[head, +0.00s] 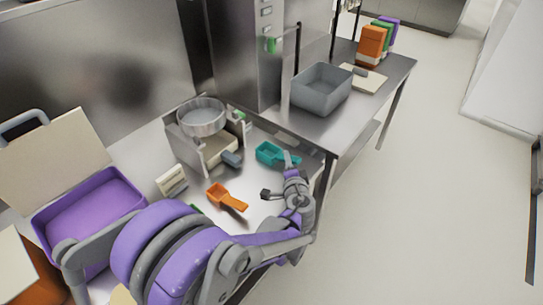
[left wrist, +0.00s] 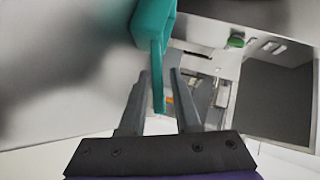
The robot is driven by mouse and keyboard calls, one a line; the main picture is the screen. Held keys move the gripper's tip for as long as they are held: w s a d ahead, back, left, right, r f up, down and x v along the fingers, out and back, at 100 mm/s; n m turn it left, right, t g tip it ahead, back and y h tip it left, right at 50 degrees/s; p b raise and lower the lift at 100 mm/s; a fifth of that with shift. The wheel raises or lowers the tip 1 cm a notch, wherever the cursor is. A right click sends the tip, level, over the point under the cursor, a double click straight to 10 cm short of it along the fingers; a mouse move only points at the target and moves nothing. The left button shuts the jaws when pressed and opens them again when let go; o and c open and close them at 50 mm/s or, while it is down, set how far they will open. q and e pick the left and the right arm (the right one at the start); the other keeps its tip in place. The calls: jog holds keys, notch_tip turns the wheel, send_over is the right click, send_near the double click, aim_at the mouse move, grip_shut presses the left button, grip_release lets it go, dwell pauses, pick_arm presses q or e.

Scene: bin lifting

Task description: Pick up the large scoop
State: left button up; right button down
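A teal scoop (head: 268,153), which looks larger than the orange scoop (head: 226,197), lies on the metal table with its handle toward the right. My left gripper (head: 291,162) is at the handle end. In the left wrist view, the teal scoop (left wrist: 153,20) is at the top and its thin handle reaches down between the two fingers of my left gripper (left wrist: 159,77). The fingers are apart, with gaps visible beside the handle. The orange scoop lies to the left of my gripper. My right gripper is not in view.
A grey bin (head: 321,90) stands on the table's far part, near a cutting board (head: 364,79). A round metal sieve (head: 201,117) sits on a stand left of the teal scoop. A purple bin (head: 90,207) is at left. Open floor lies right.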

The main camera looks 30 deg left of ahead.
aim_at(269, 154)
pick_arm(q)
jog(key=x, duration=0.5)
jog(key=shift+f, duration=0.2)
jog(key=shift+s, duration=0.1)
grip_shut()
